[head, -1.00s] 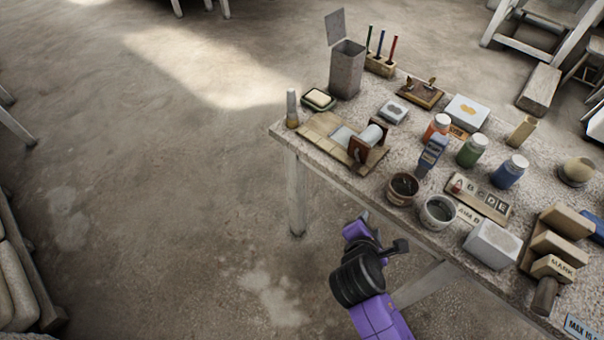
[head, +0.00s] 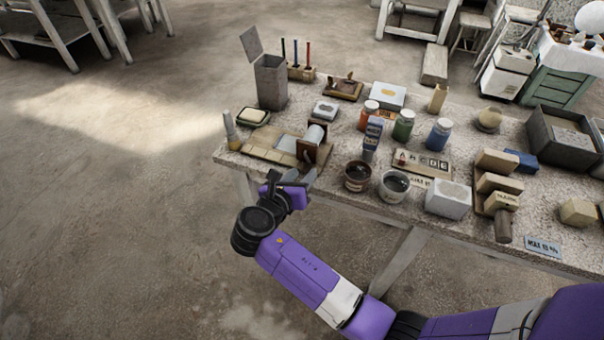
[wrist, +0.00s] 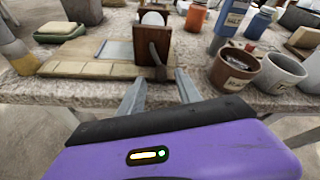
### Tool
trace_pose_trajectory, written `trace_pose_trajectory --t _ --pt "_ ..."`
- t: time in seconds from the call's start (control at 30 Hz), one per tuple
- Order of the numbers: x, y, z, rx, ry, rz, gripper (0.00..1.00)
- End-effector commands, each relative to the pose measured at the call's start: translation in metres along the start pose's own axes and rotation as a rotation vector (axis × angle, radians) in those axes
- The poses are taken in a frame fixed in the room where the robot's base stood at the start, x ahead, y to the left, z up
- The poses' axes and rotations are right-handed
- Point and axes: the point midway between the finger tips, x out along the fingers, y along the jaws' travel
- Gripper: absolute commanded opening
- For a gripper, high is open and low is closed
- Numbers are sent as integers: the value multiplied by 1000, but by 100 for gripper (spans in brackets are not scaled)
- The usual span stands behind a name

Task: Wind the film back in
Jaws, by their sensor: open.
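A pale roll of film (head: 315,133) sits between brown wooden end pieces near the table's left front edge. A sheet of film (head: 287,144) lies flat to its left, over a tan tiled board (head: 262,149). The wrist view shows the roll (wrist: 153,18), the sheet (wrist: 115,50) and the brown near end piece (wrist: 144,42), which has a thin dark part on its face. My gripper (head: 293,179) is just off the table's front edge. In the wrist view my gripper (wrist: 160,78) is open and empty, its fingers pointing at the end piece and apart from it.
Two pots, a brown one (head: 357,176) and a grey one (head: 393,186), stand right of the roll near the front edge. Several paint jars stand further right.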

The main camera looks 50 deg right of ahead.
Motion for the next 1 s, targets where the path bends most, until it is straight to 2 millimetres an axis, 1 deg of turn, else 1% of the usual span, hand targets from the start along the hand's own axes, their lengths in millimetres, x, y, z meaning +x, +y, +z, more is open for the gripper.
trace_pose_trajectory --t 0.03,0.17,0.43,0.63,0.67,0.87,1.0 --pt "5 0 0 0 1 -1 41" --pt "12 0 0 1 1 0 41" --pt "13 0 0 1 0 1 41" --pt "13 0 0 1 0 1 1" --pt "13 0 0 1 0 1 0" --pt "12 0 0 12 -1 6 0" --pt "11 2 1 90 -7 39 0"
